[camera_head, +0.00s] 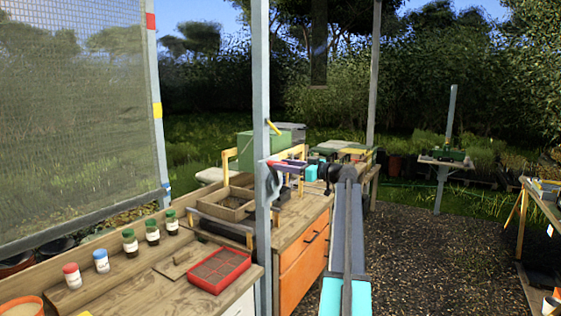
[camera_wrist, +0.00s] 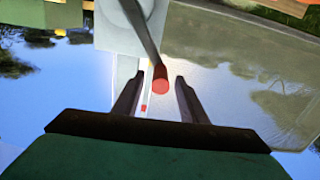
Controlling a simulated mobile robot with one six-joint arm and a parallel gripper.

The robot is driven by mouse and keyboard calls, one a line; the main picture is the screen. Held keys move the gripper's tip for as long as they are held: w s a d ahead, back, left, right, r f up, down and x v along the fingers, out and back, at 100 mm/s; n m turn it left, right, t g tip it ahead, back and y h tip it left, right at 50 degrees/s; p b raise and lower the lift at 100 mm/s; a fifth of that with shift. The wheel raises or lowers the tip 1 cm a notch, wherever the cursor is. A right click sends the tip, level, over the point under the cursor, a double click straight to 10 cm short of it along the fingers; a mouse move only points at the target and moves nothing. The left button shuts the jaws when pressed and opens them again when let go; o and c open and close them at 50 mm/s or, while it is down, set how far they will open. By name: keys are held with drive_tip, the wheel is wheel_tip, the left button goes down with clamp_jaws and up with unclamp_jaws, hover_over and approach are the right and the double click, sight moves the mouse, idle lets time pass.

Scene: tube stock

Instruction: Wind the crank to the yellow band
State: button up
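The crank (camera_wrist: 138,28) is a grey arm ending in a red knob (camera_wrist: 161,79) in the wrist view. My gripper (camera_wrist: 157,86) is open, with its two dark fingers on either side of the knob and gaps showing on both sides. In the head view my gripper (camera_head: 281,164) is beside the grey post, where the dark crank part (camera_head: 272,184) shows small. The yellow band (camera_head: 157,110) is on the left post, below a red band (camera_head: 151,20) and above a blue band (camera_head: 166,187). A mesh screen (camera_head: 75,120) hangs beside that post, its lower edge near the blue band.
A workbench (camera_head: 150,275) runs below the screen, with small jars (camera_head: 130,243) and a red seed tray (camera_head: 216,270) on it. An orange drawer cabinet (camera_head: 304,265) stands right of the post. Gravel floor (camera_head: 430,260) is open on the right.

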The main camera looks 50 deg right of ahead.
drive_tip(key=shift+p+x, duration=0.4)
drive_tip(key=shift+x, duration=0.95)
